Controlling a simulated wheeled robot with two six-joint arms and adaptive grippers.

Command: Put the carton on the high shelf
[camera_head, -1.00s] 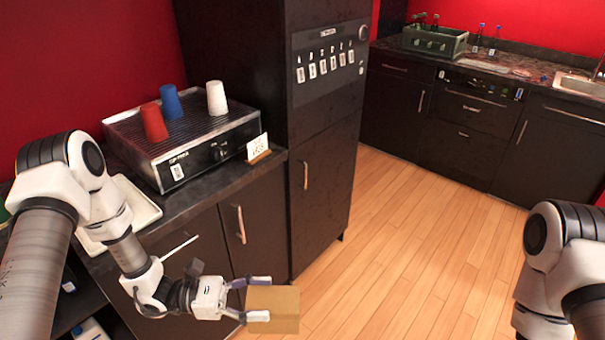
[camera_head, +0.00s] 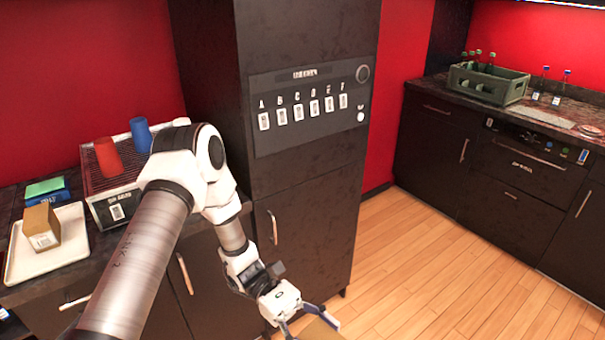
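A brown carton (camera_head: 318,331) is at the bottom edge of the head view, partly cut off by the frame. My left gripper (camera_head: 308,323) has one finger on each side of it and holds it in front of the tall dark cabinet, over the floor. A second brown carton (camera_head: 41,227) with a white label sits on a white tray (camera_head: 75,252) on the left counter. My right gripper is not in view. I cannot make out a high shelf in this view.
The tall dark cabinet (camera_head: 305,190) has a panel lettered A to F. A red cup (camera_head: 107,157) and a blue cup (camera_head: 141,135) stand on a grated machine, partly behind my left arm. A bottle crate (camera_head: 487,82) is on the back counter. The wooden floor (camera_head: 440,265) is clear.

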